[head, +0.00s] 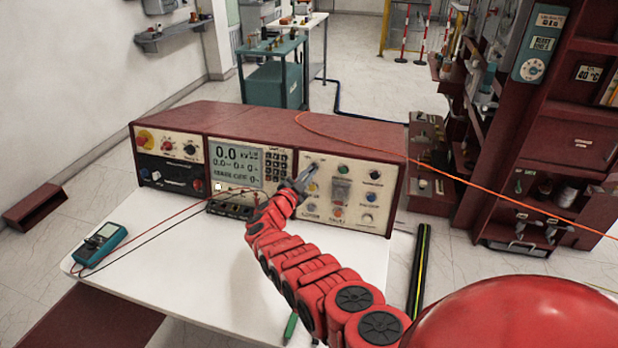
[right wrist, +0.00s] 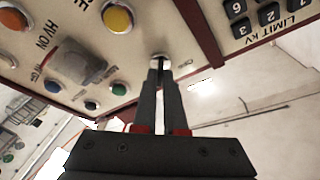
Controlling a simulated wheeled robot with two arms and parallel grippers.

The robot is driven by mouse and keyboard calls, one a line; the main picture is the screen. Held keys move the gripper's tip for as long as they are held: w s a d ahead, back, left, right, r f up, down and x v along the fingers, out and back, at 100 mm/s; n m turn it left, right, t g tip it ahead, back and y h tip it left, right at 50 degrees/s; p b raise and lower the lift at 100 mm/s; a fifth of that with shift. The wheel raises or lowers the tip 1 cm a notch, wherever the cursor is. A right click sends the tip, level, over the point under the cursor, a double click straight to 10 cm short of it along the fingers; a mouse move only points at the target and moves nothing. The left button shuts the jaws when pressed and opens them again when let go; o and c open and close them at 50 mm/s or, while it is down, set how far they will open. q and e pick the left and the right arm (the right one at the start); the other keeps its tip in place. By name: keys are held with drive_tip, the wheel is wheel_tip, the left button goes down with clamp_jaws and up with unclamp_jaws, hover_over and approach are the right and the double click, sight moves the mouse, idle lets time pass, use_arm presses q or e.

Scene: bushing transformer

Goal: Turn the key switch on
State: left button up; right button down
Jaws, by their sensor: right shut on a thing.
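The red console (head: 300,132) stands at the back of the white table, with its cream control panels facing me. My right gripper (head: 312,168) reaches the upper left of the right-hand panel. In the right wrist view its two dark fingers (right wrist: 160,72) are closed together on the small key switch (right wrist: 159,59), a round metallic part near the panel's edge. The fingertips cover most of it, so its turned position cannot be told. In the head view the key switch is hidden behind the gripper. My left gripper is in neither view.
A yellow button (right wrist: 118,18) and a green button (right wrist: 118,89) are close by on the panel. Red and black leads run across the white table (head: 190,270) from a teal multimeter (head: 100,243). An orange cable (head: 440,172) crosses at the right.

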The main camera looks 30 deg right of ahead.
drive_tip(key=shift+m, duration=0.4)
drive_tip(key=c, duration=1)
unclamp_jaws()
drive_tip(key=p+v, duration=0.5)
drive_tip(key=v, duration=1.2)
drive_tip(key=shift+a+r, duration=0.15)
drive_tip(key=shift+a, duration=0.1)
